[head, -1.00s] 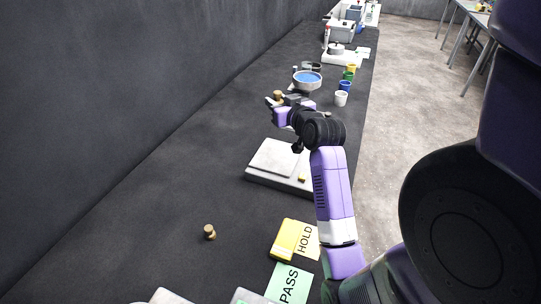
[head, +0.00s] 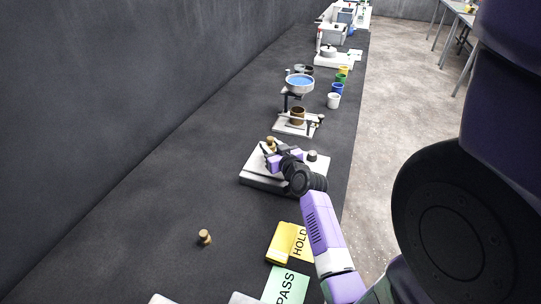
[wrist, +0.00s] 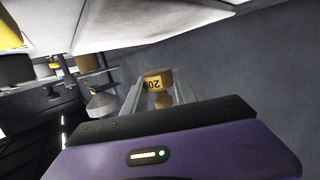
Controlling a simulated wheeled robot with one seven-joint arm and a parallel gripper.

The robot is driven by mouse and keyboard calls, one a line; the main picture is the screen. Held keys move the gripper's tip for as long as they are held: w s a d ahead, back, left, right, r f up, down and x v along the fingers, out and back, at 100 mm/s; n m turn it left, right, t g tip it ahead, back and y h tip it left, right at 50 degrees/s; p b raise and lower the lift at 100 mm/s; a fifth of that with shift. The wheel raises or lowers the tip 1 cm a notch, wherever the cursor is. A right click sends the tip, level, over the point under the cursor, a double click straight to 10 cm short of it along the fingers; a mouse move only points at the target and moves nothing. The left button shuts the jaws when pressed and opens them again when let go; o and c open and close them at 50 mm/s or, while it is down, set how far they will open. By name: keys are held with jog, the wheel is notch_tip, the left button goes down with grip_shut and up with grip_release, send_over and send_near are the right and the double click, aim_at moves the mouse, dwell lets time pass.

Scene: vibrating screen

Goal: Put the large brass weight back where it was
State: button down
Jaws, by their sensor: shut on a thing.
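My gripper (head: 271,151) is shut on a brass weight (head: 270,142) and holds it over the left part of the white scale (head: 262,181). I cannot tell whether the weight touches the scale. In the wrist view the weight (wrist: 158,80) sits between the fingers, with a yellow label that appears upside down and partly hidden. Another brass weight (head: 204,237) stands on the dark bench at the lower left, apart from everything.
Beyond the scale stands a white-based stand with a blue-topped bowl (head: 300,83) and a brown cup (head: 298,115). A yellow block (head: 281,242), a HOLD card (head: 301,244) and a green PASS card (head: 288,284) lie nearer. The bench's left side is clear.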

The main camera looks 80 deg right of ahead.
jog(key=shift+f+b, duration=0.4)
jog(key=shift+f, duration=1.6)
jog(key=shift+f+b, duration=0.25)
jog(key=shift+b, duration=0.1)
jog(key=c, duration=1)
grip_release()
jog(key=shift+r+p, duration=0.15)
jog(key=shift+p, duration=0.3)
